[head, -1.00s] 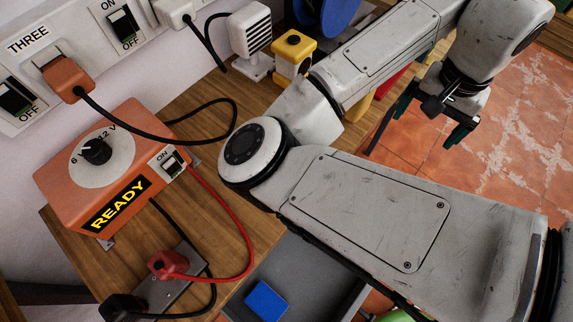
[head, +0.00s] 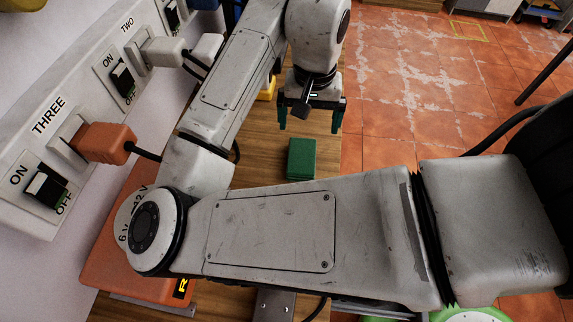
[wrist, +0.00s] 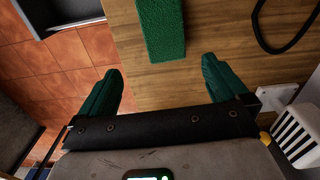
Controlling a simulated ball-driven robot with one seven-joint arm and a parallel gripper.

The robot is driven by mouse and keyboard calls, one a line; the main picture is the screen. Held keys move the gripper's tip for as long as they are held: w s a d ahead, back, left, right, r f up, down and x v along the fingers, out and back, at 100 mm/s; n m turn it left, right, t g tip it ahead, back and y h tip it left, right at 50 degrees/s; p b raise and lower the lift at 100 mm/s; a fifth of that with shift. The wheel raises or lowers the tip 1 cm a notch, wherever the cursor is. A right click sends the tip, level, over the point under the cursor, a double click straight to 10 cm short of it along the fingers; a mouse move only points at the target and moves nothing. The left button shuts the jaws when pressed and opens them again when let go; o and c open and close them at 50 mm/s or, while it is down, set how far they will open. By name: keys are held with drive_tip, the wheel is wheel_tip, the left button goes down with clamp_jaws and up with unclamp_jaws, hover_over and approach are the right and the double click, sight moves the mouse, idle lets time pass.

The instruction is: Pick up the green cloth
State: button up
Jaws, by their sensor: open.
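The green cloth (head: 301,159) is a folded rectangular pad lying flat on the wooden bench top (head: 262,150). It also shows in the wrist view (wrist: 162,28), near the top middle, cut off by the frame edge. My gripper (head: 308,120) is open and empty, with its dark green fingers apart. In the head view it is just beyond the cloth. In the wrist view my gripper (wrist: 160,85) has bare wood and the bench edge between its fingertips, and the cloth lies ahead of them, apart from both.
An orange power box (head: 120,270) stands on the bench at lower left. A white socket strip (head: 60,130) with plugs and switches runs along the wall. A black cable (wrist: 275,45) and a white vented block (wrist: 298,135) are right in the wrist view. Tiled floor (head: 400,90) lies beyond the bench.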

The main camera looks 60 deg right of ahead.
sight(303, 149)
drive_tip(key=f, duration=1)
drive_tip(key=shift+w+a, duration=0.25)
drive_tip(key=shift+w, duration=0.05)
drive_tip(key=c, duration=1.1)
